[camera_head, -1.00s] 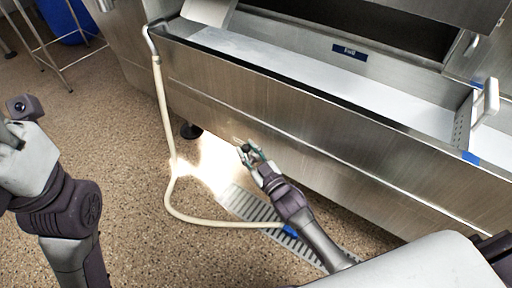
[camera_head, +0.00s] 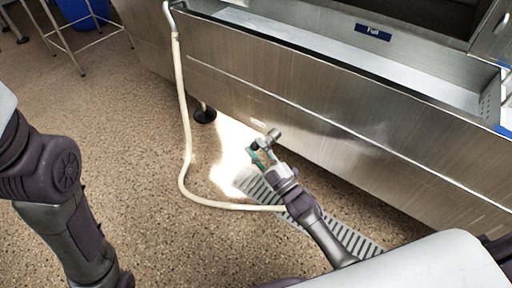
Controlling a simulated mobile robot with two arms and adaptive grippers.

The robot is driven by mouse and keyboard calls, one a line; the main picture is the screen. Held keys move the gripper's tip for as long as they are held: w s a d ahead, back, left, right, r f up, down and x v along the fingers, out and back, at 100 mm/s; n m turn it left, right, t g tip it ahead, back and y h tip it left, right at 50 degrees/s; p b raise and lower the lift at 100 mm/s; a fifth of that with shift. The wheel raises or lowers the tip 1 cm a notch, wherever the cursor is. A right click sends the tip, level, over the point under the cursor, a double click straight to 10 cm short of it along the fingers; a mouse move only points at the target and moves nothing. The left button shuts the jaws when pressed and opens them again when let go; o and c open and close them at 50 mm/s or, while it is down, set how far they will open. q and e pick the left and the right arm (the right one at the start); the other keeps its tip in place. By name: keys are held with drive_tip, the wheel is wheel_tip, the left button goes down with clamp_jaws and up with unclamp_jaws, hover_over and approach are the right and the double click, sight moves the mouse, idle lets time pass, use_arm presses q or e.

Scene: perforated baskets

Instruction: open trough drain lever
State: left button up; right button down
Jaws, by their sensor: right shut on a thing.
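The steel trough (camera_head: 340,135) runs from the upper left to the right, with a tall front wall. My right gripper (camera_head: 262,152) is low, by the trough's lower edge, above the lit floor. It is shut on a small grey piece with a rounded end, which looks like the drain lever (camera_head: 274,135). The fingers hide part of the lever, and its joint to the trough is not clear. My left arm is at the left edge, and its gripper is out of the picture.
A cream hose (camera_head: 186,130) hangs from the trough's left end and curves over the floor towards my right arm. A slatted floor drain (camera_head: 350,238) lies below that arm. A black trough foot (camera_head: 205,115) stands nearby.

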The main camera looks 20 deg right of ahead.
drive_tip(key=shift+s+a+f, duration=0.1)
drive_tip(key=shift+s+f, duration=0.1)
drive_tip(key=shift+f, duration=0.45)
drive_tip(key=c, duration=0.8)
unclamp_jaws()
drive_tip(key=shift+w, duration=0.1)
drive_tip(key=shift+c, duration=0.2)
drive_tip(key=shift+r, duration=0.15)
wheel_tip(320, 180, up, 10)
drive_tip(key=shift+f, duration=0.1)
